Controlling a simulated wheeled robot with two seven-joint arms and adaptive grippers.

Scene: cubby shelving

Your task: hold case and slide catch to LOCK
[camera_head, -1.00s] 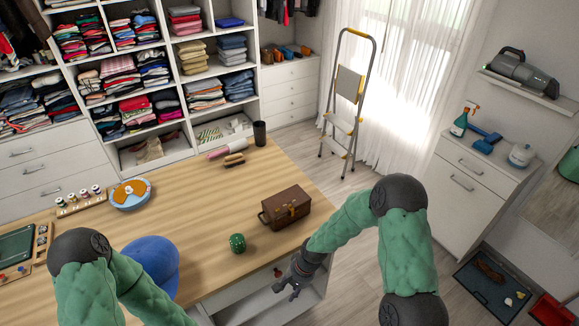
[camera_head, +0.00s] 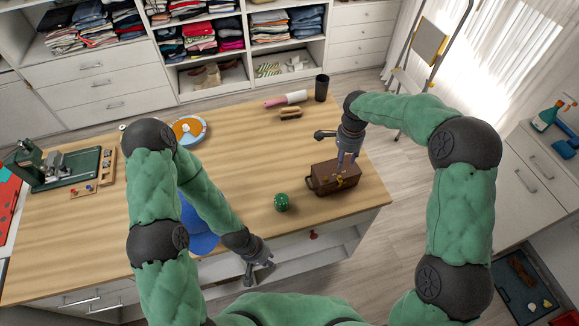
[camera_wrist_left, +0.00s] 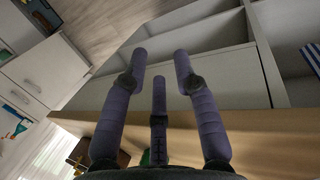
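The brown case (camera_head: 325,181) sits closed and upright on the wooden table, near its right front corner. Small brassy fittings show on its front; the catch and its position are too small to read. My right gripper (camera_head: 346,172) points down over the case, its fingers apart at the top edge; contact cannot be told. My left gripper (camera_head: 259,273) is open and empty in front of the table edge, low and left of the case. The left wrist view shows its spread fingers (camera_wrist_left: 158,75) with nothing between them; part of the case (camera_wrist_left: 82,152) shows at the bottom left.
A green die (camera_head: 281,202) stands on the wooden table (camera_head: 245,150) left of the case. A blue rounded thing (camera_head: 199,228) lies at the front edge, partly behind my left arm. A brush (camera_head: 291,112), a lint roller and a black cup (camera_head: 321,88) stand farther back.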

